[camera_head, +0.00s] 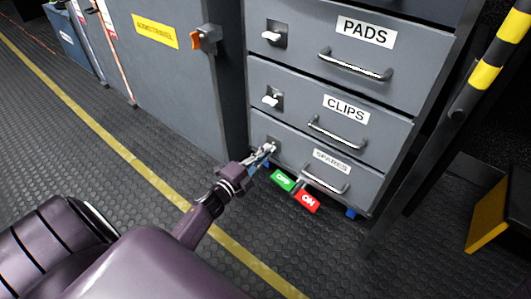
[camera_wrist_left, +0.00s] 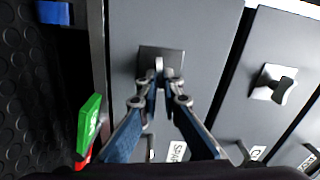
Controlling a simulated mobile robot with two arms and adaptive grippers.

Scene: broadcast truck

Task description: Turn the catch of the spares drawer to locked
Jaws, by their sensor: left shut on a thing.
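The spares drawer (camera_head: 352,178) is the lowest of the drawers in the head view, and its front lies flush with the cabinet. Its catch plate (camera_head: 273,142) sits at the drawer's upper left; in the wrist view the dark catch plate (camera_wrist_left: 176,55) is straight ahead. My left gripper (camera_head: 268,150) is at this catch, and in the left wrist view its fingertips (camera_wrist_left: 159,80) are closed around the small catch lever (camera_wrist_left: 159,64). The fingers hide part of the lever. My right gripper is in neither view.
The clips drawer (camera_head: 285,78) and pads drawer (camera_head: 300,22) above have their own catches and bar handles. Green (camera_head: 283,180) and red (camera_head: 307,201) tags are by the spares drawer's lower edge. A striped yellow-black post (camera_head: 485,75) stands at right.

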